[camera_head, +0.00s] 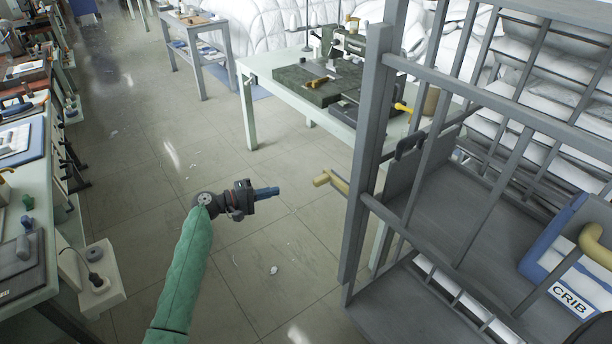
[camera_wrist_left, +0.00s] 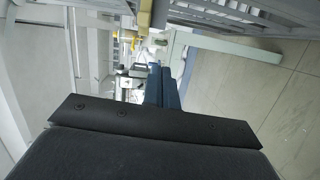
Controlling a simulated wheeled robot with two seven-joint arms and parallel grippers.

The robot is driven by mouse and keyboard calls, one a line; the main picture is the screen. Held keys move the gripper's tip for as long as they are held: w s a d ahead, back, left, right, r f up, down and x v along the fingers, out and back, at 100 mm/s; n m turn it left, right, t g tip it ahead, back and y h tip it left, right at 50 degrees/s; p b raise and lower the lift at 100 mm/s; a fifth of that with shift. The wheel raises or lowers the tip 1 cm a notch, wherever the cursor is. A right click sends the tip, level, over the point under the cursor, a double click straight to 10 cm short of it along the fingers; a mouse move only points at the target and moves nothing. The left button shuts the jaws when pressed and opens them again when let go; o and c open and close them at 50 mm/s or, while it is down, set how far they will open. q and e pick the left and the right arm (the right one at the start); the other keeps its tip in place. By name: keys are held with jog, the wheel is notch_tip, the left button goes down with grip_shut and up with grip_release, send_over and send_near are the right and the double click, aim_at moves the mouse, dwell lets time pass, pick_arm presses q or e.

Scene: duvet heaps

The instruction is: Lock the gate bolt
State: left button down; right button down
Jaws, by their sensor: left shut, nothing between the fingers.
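The grey barred gate (camera_head: 372,150) stands at the right in the head view. A tan bolt handle (camera_head: 331,181) sticks out to the left of the gate's post; it also shows at the top of the left wrist view (camera_wrist_left: 145,18). My left gripper (camera_head: 268,192), at the end of a green-sleeved arm, is shut and empty. It is to the left of the bolt handle, apart from it, with its blue fingers pointing towards it. The fingers also show in the left wrist view (camera_wrist_left: 163,88). How the bolt sits in its catch cannot be told. My right gripper is not seen.
A pale green table (camera_head: 262,72) with tools and dark blocks stands behind the gate. A cluttered bench (camera_head: 50,220) runs along the left. A box labelled CRIB (camera_head: 568,297) lies at the right. The tiled floor (camera_head: 150,150) between is mostly clear.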

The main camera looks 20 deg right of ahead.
pick_arm(q)
jog(key=shift+n+h, duration=0.3)
jog(key=shift+h, duration=0.1)
jog(key=w+r, duration=0.2)
jog(key=r, duration=0.1)
jog(key=shift+w, duration=0.4)
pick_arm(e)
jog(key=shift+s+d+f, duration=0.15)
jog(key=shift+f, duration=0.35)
pick_arm(q)
jog(key=shift+d, duration=0.15)
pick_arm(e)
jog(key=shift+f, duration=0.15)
